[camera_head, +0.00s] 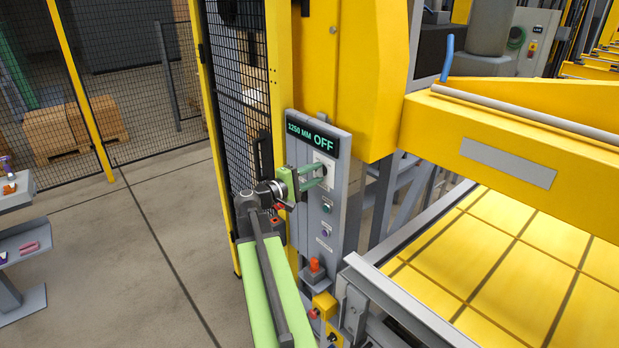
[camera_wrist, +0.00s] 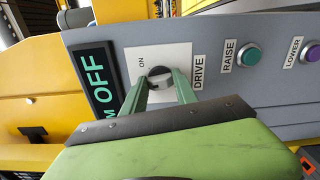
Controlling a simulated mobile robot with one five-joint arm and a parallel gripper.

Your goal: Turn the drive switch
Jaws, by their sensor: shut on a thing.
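The drive switch (camera_wrist: 160,77) is a dark round knob on a white plate (camera_wrist: 142,58) marked ON and DRIVE. It sits on the grey control panel (camera_head: 334,222), below a display (camera_head: 312,137) that reads 1250 MM OFF. My gripper (camera_head: 321,176) is at the switch plate, and its green fingers also show in the wrist view (camera_wrist: 168,86). The fingers are shut on the knob, one on each side of it. In the head view my gripper hides most of the knob.
Below the switch are a green RAISE button (camera_wrist: 249,55), a purple LOWER button (camera_wrist: 309,51) and a red control (camera_head: 315,266). A yellow beam (camera_head: 510,150) reaches right over a yellow tiled surface (camera_head: 560,265). A mesh fence stands left of the panel.

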